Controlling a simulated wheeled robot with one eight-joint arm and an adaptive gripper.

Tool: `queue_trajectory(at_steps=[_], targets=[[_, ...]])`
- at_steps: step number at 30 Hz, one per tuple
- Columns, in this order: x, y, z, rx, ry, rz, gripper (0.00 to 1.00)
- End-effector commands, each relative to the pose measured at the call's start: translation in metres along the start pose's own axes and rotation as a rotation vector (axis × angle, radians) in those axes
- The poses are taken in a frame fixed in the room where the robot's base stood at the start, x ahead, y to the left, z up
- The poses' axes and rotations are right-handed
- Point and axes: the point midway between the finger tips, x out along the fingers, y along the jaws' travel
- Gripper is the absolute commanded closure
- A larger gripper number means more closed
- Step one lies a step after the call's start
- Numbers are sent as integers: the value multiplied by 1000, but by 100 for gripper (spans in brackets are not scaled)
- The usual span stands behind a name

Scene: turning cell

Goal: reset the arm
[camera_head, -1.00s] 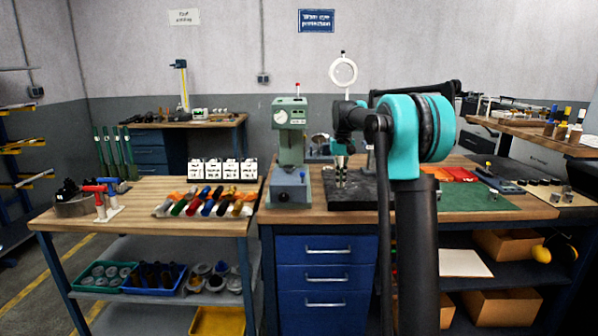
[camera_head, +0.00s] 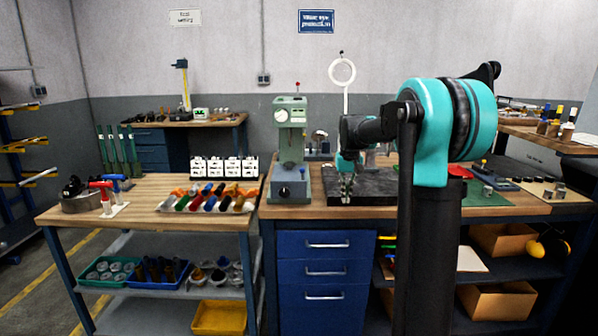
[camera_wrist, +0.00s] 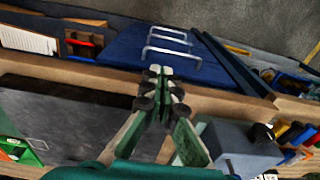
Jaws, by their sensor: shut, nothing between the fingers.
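My arm rises at the right of the head view and folds over toward the bench, with its teal joint high. My gripper (camera_head: 346,196) points down over the dark plate (camera_head: 378,184) on the wooden bench, just right of the green machine (camera_head: 291,150). In the wrist view, the fingertips of my gripper (camera_wrist: 160,72) are together with nothing between them. The dark plate (camera_wrist: 70,108) shows on the left there, and the bench's front edge lies beyond the fingers. I cannot tell whether the fingertips touch anything.
The blue drawer unit (camera_head: 326,255) stands under the bench front. A tray of coloured-handled tools (camera_head: 205,208) lies on the left table, near white labelled boxes (camera_head: 224,168). A round ring on a post (camera_head: 342,70) stands behind the plate. A green mat (camera_head: 485,198) lies right of my arm.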

Motion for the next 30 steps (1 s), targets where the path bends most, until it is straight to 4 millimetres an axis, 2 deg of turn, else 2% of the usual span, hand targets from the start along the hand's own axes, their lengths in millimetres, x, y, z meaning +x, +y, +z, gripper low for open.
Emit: queue_trajectory(at_steps=[5,11,18,21,25,27,30], targets=[[22,8,55,2,49,-2,100],[61,17,142,1,126,-3,100],[116,25,254,2,216,-2,100],[137,28,294,2,248,-1,100],[157,29,330,2,277,1,100],[163,29,341,2,285,1,100],[166,30,348,1,291,1,100]])
